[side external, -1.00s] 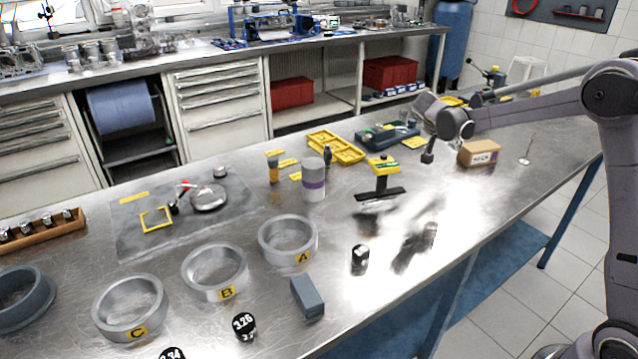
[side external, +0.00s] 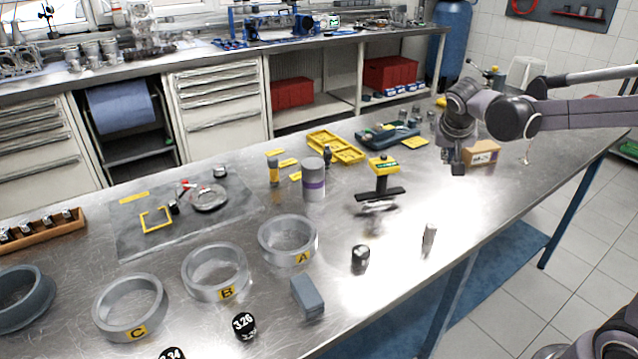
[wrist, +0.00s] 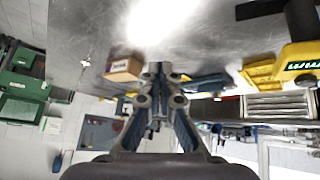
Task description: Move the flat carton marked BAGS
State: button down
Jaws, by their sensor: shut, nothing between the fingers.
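A small brown carton (side external: 484,153) with a printed label sits on the steel bench at the right. The label is too small to read as BAGS for certain, and part of the carton is hidden behind my arm. My gripper (side external: 457,168) hangs above the bench, just left of the carton in the side view. In the wrist view the carton (wrist: 124,68) lies left of the fingertips (wrist: 159,70), apart from them. The fingers are together, with nothing between them.
A yellow-topped stand (side external: 383,172) and a green case (side external: 388,136) are left of my gripper. A yellow tray (side external: 336,147), a grey cylinder (side external: 313,180) and metal rings (side external: 288,241) stand further left. The bench front of the carton is mostly clear.

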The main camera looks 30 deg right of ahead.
jog(key=shift+s+a+f+n+t+y, duration=1.5)
jog(key=shift+s+a+n+y, duration=2.05)
jog(key=shift+s+a, duration=3.45)
jog(key=w+d+r+m+g+h, duration=0.3)
jog(key=w+d+m+h, duration=0.4)
jog(key=w+d, duration=0.7)
jog(key=w+d+f+m+g+h, duration=0.1)
jog(key=w+d+m, duration=0.1)
jog(key=d, duration=0.3)
jog(key=w+d+f+m+g+h, duration=0.1)
jog(key=w+d+f+m+h, duration=0.1)
jog(key=d, duration=0.3)
jog(key=w+d+f+m+g+h, duration=0.1)
jog(key=w+d+f+m+g, duration=0.1)
jog(key=w+d+m, duration=0.2)
jog(key=shift+d+m+h, duration=0.35)
jog(key=shift+d, duration=0.6)
jog(key=shift+d+f+m, duration=0.3)
jog(key=shift+d, duration=0.15)
send_near(487, 144)
jog(key=x, duration=0.5)
jog(key=shift+d+r, duration=0.25)
jog(key=shift+r, duration=0.1)
jog(key=shift+d+f, duration=0.2)
jog(key=shift+d, duration=0.1)
jog(key=shift+a+f, duration=0.1)
jog(key=shift+f, duration=0.55)
